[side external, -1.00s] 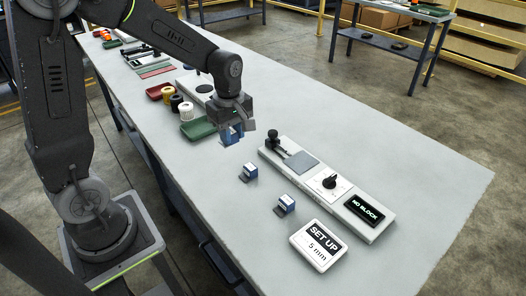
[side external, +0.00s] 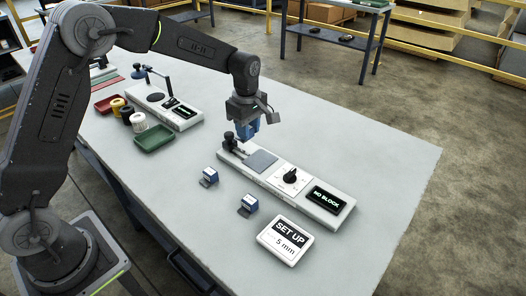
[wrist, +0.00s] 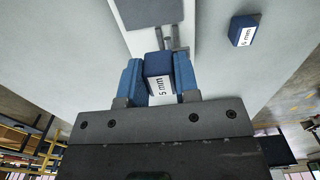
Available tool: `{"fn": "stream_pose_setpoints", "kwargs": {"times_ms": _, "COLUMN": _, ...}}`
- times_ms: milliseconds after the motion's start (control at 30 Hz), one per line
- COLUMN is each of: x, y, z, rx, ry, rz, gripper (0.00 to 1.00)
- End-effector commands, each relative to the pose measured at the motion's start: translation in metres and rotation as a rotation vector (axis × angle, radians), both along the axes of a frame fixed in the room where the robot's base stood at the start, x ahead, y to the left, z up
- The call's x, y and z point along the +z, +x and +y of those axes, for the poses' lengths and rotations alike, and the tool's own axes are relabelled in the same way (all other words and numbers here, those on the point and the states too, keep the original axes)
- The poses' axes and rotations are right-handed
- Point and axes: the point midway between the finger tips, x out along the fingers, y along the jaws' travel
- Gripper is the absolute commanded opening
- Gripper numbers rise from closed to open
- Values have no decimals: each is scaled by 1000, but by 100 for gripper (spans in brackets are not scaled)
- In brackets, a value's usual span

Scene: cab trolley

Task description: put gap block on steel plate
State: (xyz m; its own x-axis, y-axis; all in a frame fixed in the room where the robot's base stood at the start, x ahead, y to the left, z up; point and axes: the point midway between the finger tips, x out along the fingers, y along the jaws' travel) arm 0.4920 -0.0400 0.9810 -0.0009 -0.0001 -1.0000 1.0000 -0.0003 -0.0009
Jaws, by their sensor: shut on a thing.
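My gripper (side external: 247,127) is shut on a dark blue gap block (wrist: 158,66), whose white label reads 5 mm in the wrist view. The block sits between my blue fingers; in the side view it can hardly be told from them. The grey square steel plate (side external: 261,162) lies on a long pale fixture (side external: 241,172). My gripper is above the fixture's left end, near the black clamp post and a little to the back left of the plate. The plate also shows at the top of the wrist view (wrist: 150,10). The block looks apart from it.
Two more blue blocks, (side external: 209,177) and (side external: 249,205), rest on the table in front of the fixture. The fixture carries a black knob (side external: 291,176) and a display (side external: 327,199) reading NO BLOCK. A sign (side external: 284,240) reads SET UP 5 mm. The right table end is clear.

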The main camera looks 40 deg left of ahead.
Motion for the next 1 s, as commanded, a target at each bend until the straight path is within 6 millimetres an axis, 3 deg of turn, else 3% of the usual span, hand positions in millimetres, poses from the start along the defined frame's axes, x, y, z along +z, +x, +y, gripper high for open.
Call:
{"fn": "stream_pose_setpoints", "kwargs": {"times_ms": 100, "x": -14, "y": 9, "z": -22, "rx": -3, "ry": 0, "rz": 0, "gripper": 4}}
{"fn": "stream_pose_setpoints", "kwargs": {"times_ms": 300, "x": -25, "y": 16, "z": -39, "rx": -1, "ry": 0, "rz": -2, "gripper": 4}}
{"fn": "stream_pose_setpoints", "kwargs": {"times_ms": 467, "x": -36, "y": 16, "z": -40, "rx": 1, "ry": 0, "rz": 1, "gripper": 4}}
{"fn": "stream_pose_setpoints", "kwargs": {"times_ms": 667, "x": -64, "y": 16, "z": -40, "rx": 1, "ry": 0, "rz": 2, "gripper": 4}}
{"fn": "stream_pose_setpoints", "kwargs": {"times_ms": 1000, "x": -67, "y": 16, "z": -40, "rx": 0, "ry": 0, "rz": -2, "gripper": 4}}
